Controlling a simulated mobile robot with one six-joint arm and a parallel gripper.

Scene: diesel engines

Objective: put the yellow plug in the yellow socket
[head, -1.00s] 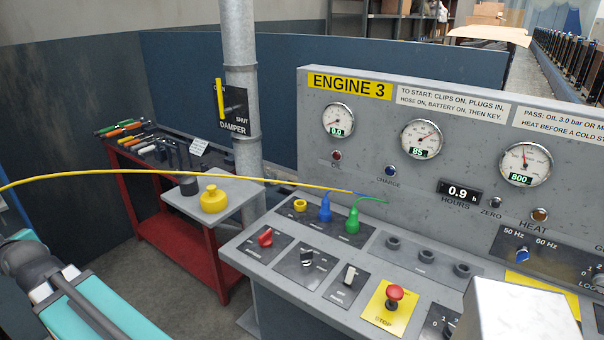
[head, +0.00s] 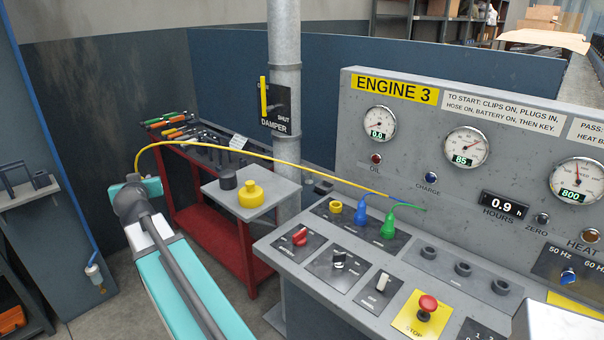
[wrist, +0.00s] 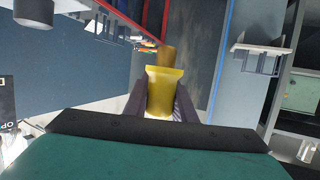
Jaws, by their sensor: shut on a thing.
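The yellow plug (wrist: 160,92) sits between the two dark fingers of my gripper (wrist: 161,102) in the wrist view, and they are shut on it. In the head view the fingers and plug are hidden behind my arm's end, at left. The plug's yellow cable (head: 255,155) arcs from there to the engine panel. The yellow socket (head: 336,207) is a yellow ring on the sloping console, left of a blue plug (head: 361,213) and a green plug (head: 388,224). It looks empty, and my gripper is well to its left.
A yellow jug-like container (head: 251,194) and a dark cylinder (head: 228,180) stand on a grey shelf (head: 275,186) between my arm and the console. Behind are a red tool cart (head: 218,232) and a vertical pipe (head: 284,70).

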